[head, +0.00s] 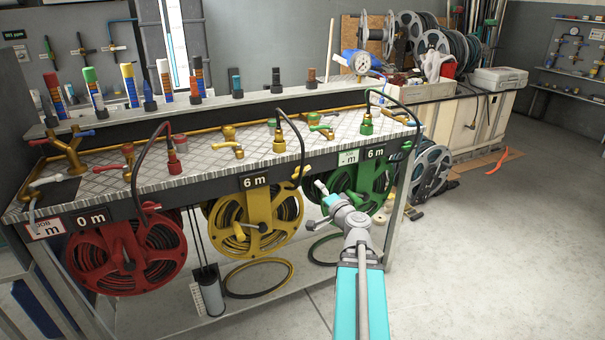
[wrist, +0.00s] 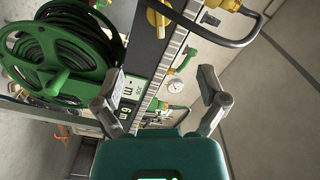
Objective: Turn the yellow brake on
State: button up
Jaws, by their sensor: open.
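A yellow lever (head: 228,148) lies on the bench top. A yellow part (head: 299,174) sits at the bench's front edge; what looks like the same part shows in the wrist view (wrist: 157,18). I cannot tell which of these is the brake, or its setting. My gripper (head: 324,194) is in front of the green reel (head: 362,184), right of the yellow reel. Its fingers are apart and empty in the wrist view (wrist: 160,98).
The red reel (head: 126,250) hangs at the left under a "0 m" display. Black hoses arch over the bench's front edge. A pressure gauge (head: 362,62) stands at the back right. Open floor (head: 480,260) lies right of the bench.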

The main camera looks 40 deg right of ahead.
aim_at(303, 173)
jog(key=shift+w, duration=0.2)
jog(key=shift+x, duration=6.75)
jog(key=c, duration=1.1)
jog(key=shift+m, duration=2.5)
jog(key=o, duration=1.1)
